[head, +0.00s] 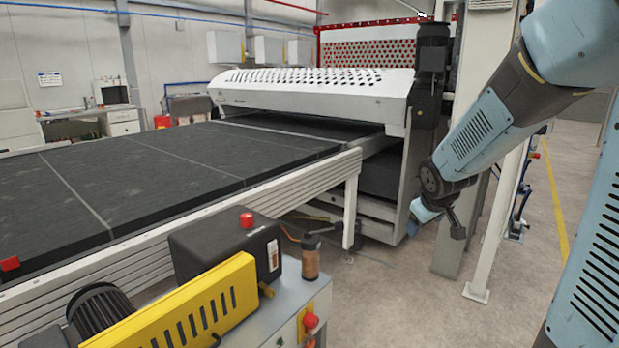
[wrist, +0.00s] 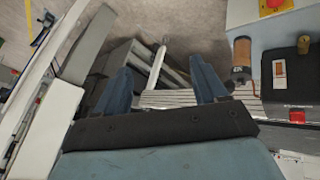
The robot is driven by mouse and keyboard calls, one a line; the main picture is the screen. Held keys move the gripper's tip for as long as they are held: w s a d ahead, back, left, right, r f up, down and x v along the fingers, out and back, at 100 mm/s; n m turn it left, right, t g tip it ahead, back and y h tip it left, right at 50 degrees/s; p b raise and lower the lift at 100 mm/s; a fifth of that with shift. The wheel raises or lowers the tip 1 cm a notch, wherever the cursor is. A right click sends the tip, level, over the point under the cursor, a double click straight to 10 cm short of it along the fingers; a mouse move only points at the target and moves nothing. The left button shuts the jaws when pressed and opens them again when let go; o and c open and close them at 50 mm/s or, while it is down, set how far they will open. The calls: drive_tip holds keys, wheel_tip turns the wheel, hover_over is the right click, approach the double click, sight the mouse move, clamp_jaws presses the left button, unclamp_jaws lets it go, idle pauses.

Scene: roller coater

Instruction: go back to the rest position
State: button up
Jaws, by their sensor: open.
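My gripper (head: 436,215) hangs at the end of my blue-grey arm, right of the centre in the head view, pointing down. In the head view it is in front of the right end of the roller coater (head: 315,90). In the wrist view my gripper (wrist: 160,85) shows two blue fingers set wide apart. It is open, and nothing is between the fingers. Behind them the wrist view shows the conveyor's slatted side and a white leg.
A black conveyor bed (head: 150,165) fills the left. A machine unit with a yellow guard (head: 185,308), a red button (head: 246,220) and a brown cylinder (head: 310,262) stands at the front. White posts (head: 508,180) stand near my arm. The floor (head: 400,310) between is clear.

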drive_tip(key=s+a+r+m, duration=0.1)
drive_tip(key=s+r, duration=0.2)
drive_tip(key=s, duration=0.5)
drive_tip(key=s+a+r+m+y, duration=0.1)
drive_tip(key=s+r, duration=0.3)
drive_tip(key=s, duration=0.4)
drive_tip(key=s+a+r+m+g, duration=0.1)
drive_tip(key=s+a+r+m, duration=0.1)
drive_tip(key=s, duration=0.6)
drive_tip(key=shift+s+a+r+m+y, duration=0.3)
drive_tip(key=shift+a+r+m, duration=0.15)
drive_tip(key=shift+r, duration=0.45)
drive_tip(key=shift+w+a, duration=0.1)
